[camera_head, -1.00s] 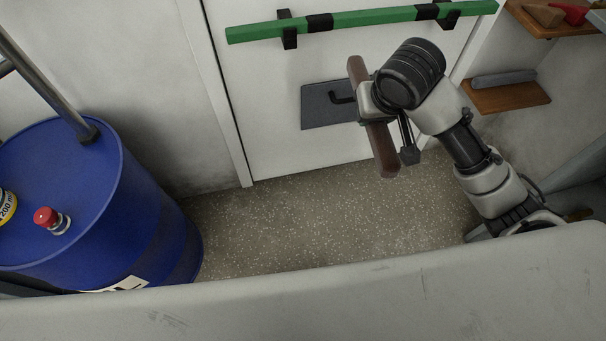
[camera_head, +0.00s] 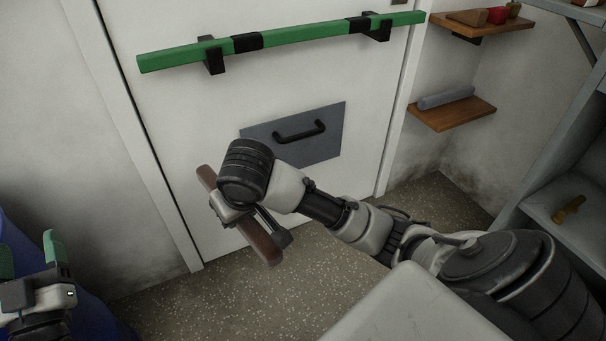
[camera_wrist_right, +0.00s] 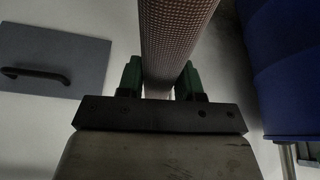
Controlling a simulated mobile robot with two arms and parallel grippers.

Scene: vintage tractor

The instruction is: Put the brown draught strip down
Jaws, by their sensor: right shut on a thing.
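The brown draught strip (camera_head: 262,243) is a long rounded bar. In the head view it hangs tilted in the air in front of the white door, above the speckled floor. My right gripper (camera_head: 232,211) is shut on it near its middle, and my wrist hides part of the grip. In the right wrist view the textured strip (camera_wrist_right: 175,35) runs up between the two green fingers of my right gripper (camera_wrist_right: 160,84). My left gripper (camera_head: 30,258) is at the lower left of the head view, its green fingers apart with nothing visible between them.
A green bar (camera_head: 310,36) lies across the white door (camera_head: 180,105) on black brackets. A grey plate with a black handle (camera_head: 300,130) is below it. Wooden shelves (camera_head: 455,113) with small things are at the right. A blue drum (camera_wrist_right: 290,65) stands nearby. Floor (camera_head: 300,300) is clear.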

